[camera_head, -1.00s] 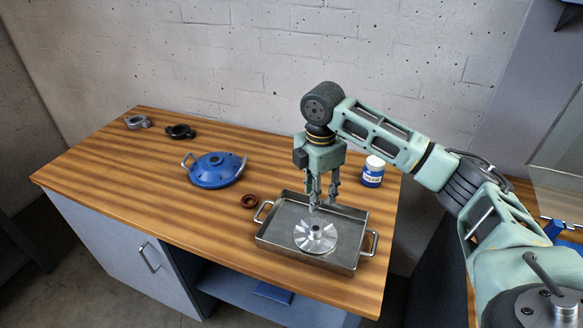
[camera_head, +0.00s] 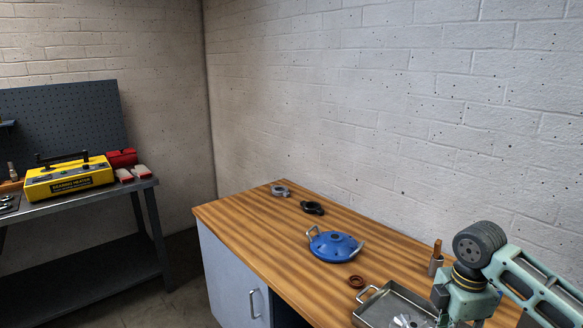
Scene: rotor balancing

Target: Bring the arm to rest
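My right gripper (camera_head: 462,301) is at the lower right, over the right part of the metal tray (camera_head: 370,316) on the wooden bench. Its fingers are cut off by the bottom edge, so its opening is hidden. The silver bladed rotor (camera_head: 408,321) shows only in part in the tray, left of the gripper. My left gripper is not in view.
A blue domed housing with handles (camera_head: 334,246), a small brown ring (camera_head: 356,281), a black clamp (camera_head: 312,208) and a grey clamp (camera_head: 280,191) lie on the bench (camera_head: 245,218). A pot with a brown handle (camera_head: 436,263) stands behind the gripper.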

